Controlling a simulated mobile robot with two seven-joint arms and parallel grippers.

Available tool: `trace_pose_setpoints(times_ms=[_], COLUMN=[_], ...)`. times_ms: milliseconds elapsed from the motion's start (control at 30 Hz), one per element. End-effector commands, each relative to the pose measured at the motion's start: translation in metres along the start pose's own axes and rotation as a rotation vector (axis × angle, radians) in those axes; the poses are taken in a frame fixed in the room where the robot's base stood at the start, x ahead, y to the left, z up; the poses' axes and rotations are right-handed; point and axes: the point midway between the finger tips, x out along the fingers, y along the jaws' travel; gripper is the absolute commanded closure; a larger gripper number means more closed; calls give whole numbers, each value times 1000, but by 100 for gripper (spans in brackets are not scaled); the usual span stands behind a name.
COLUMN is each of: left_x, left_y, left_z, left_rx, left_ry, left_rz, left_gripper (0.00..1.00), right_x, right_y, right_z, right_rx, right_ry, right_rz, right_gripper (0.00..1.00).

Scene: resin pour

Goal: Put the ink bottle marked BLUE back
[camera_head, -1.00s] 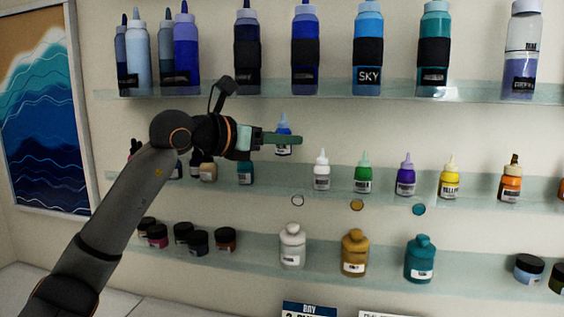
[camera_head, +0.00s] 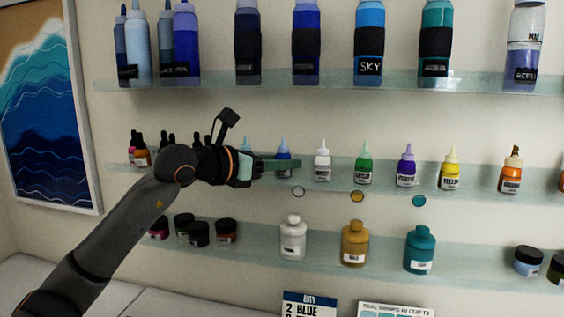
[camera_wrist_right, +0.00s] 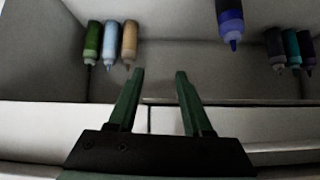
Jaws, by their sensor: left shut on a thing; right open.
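The blue ink bottle (camera_head: 283,150) with a pale blue nozzle is at the middle shelf (camera_head: 335,174), left of the white bottle. My left gripper (camera_head: 285,163) is shut on it, with a green finger across its body. The bottle looks upright at shelf level; whether its base touches the shelf is hidden behind the finger. Its label is covered. My right gripper (camera_wrist_right: 155,95) is open and empty in the right wrist view.
White (camera_head: 322,162), green (camera_head: 364,165), purple (camera_head: 406,167), yellow (camera_head: 450,170) and orange (camera_head: 511,172) bottles stand to the right. Small dark-capped bottles (camera_head: 140,152) stand left, partly behind my arm. Larger bottles (camera_head: 369,45) fill the shelf above; jars and bottles (camera_head: 354,243) stand below.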

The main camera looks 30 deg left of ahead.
Motion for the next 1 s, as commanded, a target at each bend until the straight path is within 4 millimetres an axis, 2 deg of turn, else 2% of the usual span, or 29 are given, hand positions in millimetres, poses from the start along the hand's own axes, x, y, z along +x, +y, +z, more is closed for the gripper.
trace_pose_setpoints(times_ms=[33, 300, 633, 767, 1000], left_x=[0, 0, -1, -21, -74], left_y=[0, 0, 0, 1, 2], left_z=[-1, 0, 6, 1, -1], left_rx=[0, 0, 0, 3, 3], left_ry=[0, 0, -1, -3, 0], left_rz=[0, 0, 0, 3, 5], left_gripper=[57, 30, 30, 30, 30], right_x=[1, 0, -4, 4, 18], right_y=[0, 0, 0, 0, 1], right_z=[1, 0, -5, 2, 18], right_rx=[0, 0, 0, 0, 0], right_ry=[0, 1, 2, 5, 3], right_rz=[0, 0, 0, 0, 0], right_gripper=[50, 50, 50, 50, 50])
